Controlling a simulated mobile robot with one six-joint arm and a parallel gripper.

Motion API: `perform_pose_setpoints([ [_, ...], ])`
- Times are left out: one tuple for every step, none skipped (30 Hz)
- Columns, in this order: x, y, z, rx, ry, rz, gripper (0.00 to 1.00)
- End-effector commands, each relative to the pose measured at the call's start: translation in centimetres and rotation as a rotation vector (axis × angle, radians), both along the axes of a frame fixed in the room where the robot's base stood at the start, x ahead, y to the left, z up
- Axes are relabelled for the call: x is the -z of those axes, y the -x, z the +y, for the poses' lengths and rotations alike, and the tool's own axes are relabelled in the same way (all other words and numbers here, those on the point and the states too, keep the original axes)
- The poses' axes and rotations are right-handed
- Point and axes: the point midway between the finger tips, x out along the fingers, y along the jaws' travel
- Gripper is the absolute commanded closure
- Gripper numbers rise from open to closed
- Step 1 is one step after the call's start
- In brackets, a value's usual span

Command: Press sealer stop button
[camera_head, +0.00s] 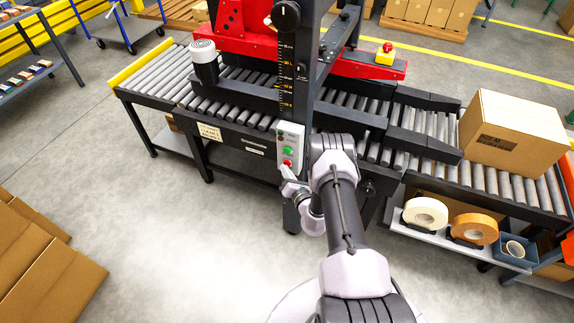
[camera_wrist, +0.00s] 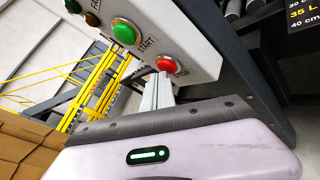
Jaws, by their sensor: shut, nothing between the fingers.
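The sealer's grey control box (camera_head: 290,142) is mounted on the dark post of the carton sealer. Its red stop button (camera_head: 287,163) is at the bottom, below the green start button (camera_head: 288,151). In the wrist view the red button (camera_wrist: 165,63) has the label STOP beside it, and the green button (camera_wrist: 124,33) is to its upper left, labelled START. My gripper (camera_wrist: 160,82) is shut and empty, its fingertips at the lower edge of the red button. I cannot tell whether they touch it. The fingers also show at the box in the head view (camera_head: 287,173).
A roller conveyor (camera_head: 430,130) runs behind the post, with a cardboard box (camera_head: 510,130) on its right. A yellow box with a red button (camera_head: 386,54) sits on the sealer's red arm. Tape rolls (camera_head: 425,213) lie on a low shelf. The floor at left front is clear beside flat cartons (camera_head: 50,260).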

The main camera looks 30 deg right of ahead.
Motion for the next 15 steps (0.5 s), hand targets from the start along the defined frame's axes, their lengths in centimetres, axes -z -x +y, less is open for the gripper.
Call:
perform_pose_setpoints([
  [-0.1,0.2,0.2,0.000,0.000,0.000,1.00],
  [-0.1,0.3,0.4,-0.001,0.000,0.000,1.00],
  [-0.1,0.5,0.7,-0.001,0.000,0.002,1.00],
  [-0.1,0.6,0.8,-0.001,-0.001,0.001,1.00],
  [-0.1,0.7,0.9,0.000,-0.001,0.001,1.00],
  [-0.1,0.7,0.9,0.000,-0.001,0.000,1.00],
  [-0.1,0.7,0.9,0.000,-0.001,0.000,1.00],
  [-0.1,0.7,0.9,0.000,0.000,0.000,1.00],
  [-0.1,0.7,0.9,0.000,0.000,0.000,1.00],
  [0.0,0.7,0.9,0.000,0.000,0.000,1.00],
  [0.0,0.7,0.9,0.000,0.000,0.000,1.00],
  [-0.1,0.7,1.0,0.000,0.000,0.000,1.00],
  [-0.1,0.9,1.1,-0.001,0.000,0.001,1.00],
  [-0.1,1.0,1.4,-0.001,0.000,0.002,1.00],
  [-0.2,1.4,1.8,-0.001,-0.001,0.001,1.00],
])
